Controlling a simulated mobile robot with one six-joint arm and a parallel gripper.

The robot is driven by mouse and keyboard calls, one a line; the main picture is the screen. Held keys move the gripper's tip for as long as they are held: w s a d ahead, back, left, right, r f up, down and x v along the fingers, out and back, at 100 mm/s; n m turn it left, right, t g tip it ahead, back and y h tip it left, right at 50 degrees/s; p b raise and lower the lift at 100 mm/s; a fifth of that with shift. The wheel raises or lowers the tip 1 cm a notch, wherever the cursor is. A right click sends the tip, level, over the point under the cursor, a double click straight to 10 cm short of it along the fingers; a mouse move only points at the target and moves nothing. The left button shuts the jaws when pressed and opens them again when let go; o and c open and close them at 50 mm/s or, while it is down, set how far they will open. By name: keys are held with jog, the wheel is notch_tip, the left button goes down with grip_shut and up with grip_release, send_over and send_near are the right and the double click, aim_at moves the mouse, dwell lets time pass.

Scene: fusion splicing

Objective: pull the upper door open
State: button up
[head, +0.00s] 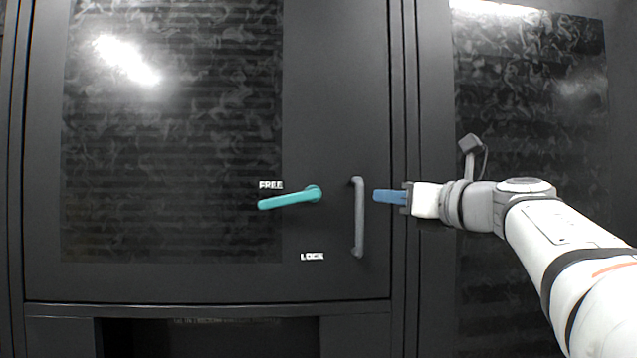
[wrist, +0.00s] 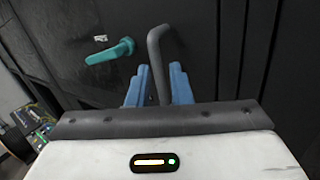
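The upper door (head: 338,100) is a large dark panel, and it looks closed in its frame. Its grey vertical pull handle (head: 359,218) is near the right edge; it also shows in the wrist view (wrist: 157,52). A teal lever (head: 290,198) points left, near the FREE label; it also shows in the wrist view (wrist: 110,51). My gripper (head: 377,196) has blue fingers and sits just right of the pull handle in the head view. In the wrist view, its fingers (wrist: 158,72) are apart, with the handle bar showing between them. I see no clamping on the bar.
The LOCK label (head: 312,257) is below the lever. Another dark cabinet panel (head: 530,130) with a grey handle (head: 470,150) is at right, behind my arm. A dark recess (head: 210,338) lies below the door. Some equipment (wrist: 35,118) shows at lower left in the wrist view.

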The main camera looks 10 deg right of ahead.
aim_at(363, 196)
jog(key=shift+n+g, duration=0.4)
jog(key=shift+n, duration=0.4)
jog(key=p+x, duration=0.1)
jog(key=x, duration=0.2)
jog(key=p+x, duration=0.2)
jog(key=x, duration=0.2)
jog(key=shift+a+r, duration=0.1)
jog(key=shift+a, duration=0.3)
grip_shut()
